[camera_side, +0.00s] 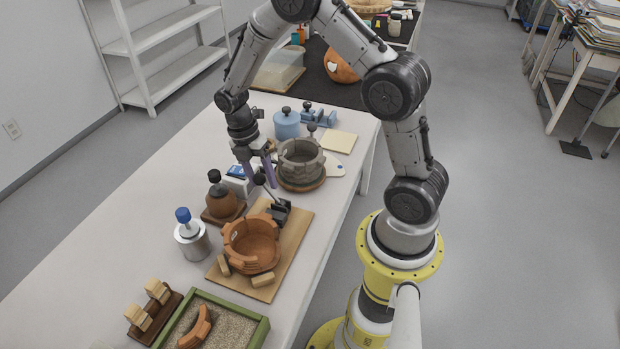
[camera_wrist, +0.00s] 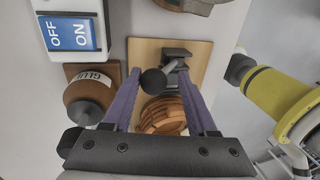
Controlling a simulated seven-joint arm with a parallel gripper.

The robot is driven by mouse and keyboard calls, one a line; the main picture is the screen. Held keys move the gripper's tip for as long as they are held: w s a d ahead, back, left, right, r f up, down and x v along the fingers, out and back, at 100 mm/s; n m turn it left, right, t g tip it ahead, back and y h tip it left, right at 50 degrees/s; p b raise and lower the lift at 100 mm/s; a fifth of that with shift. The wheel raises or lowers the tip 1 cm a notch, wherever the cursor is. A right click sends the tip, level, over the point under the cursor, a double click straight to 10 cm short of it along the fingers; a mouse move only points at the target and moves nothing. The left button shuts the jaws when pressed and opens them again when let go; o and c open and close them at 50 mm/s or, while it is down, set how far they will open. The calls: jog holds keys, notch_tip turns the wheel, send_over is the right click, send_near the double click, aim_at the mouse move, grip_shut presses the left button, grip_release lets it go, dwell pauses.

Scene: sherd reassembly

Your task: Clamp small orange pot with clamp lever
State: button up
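The small orange pot (camera_side: 250,245), with a broken, stepped rim, stands on a wooden board (camera_side: 292,235); part of it shows between my fingers in the wrist view (camera_wrist: 163,116). The clamp lever (camera_side: 268,190) rises from a dark clamp base (camera_side: 280,210) on the board beside the pot and ends in a black ball knob (camera_wrist: 153,81). My gripper (camera_side: 260,184) is open, with its purple fingers pointing down around the knob's area. In the wrist view the knob lies between the fingers (camera_wrist: 160,76), with gaps on both sides. I cannot tell their exact height difference.
A brown glue bottle (camera_side: 222,200) and an OFF/ON switch box (camera_side: 238,178) stand close to the left of my gripper. A grey stone-like pot (camera_side: 300,160) stands behind. A metal canister (camera_side: 191,238) and a green-framed sand tray (camera_side: 255,335) are nearer the front.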

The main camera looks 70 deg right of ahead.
jog(key=shift+s+r+t, duration=0.3)
jog(key=shift+s+t, duration=0.05)
jog(key=shift+s, duration=0.35)
jog(key=shift+s+r+t, duration=0.25)
jog(key=shift+s+t, duration=0.1)
jog(key=shift+s, duration=0.35)
jog(key=shift+s+f+t, duration=0.4)
jog(key=shift+s+t, duration=0.35)
jog(key=shift+s, duration=0.65)
jog(key=shift+s+f+t, duration=0.35)
jog(key=shift+s+t, duration=0.45)
jog(key=shift+s, duration=0.55)
jog(key=shift+s+f+t, duration=0.4)
jog(key=shift+s+t, duration=0.35)
jog(key=shift+s, duration=0.65)
jog(key=shift+v, duration=2.65)
jog(key=shift+r, duration=0.1)
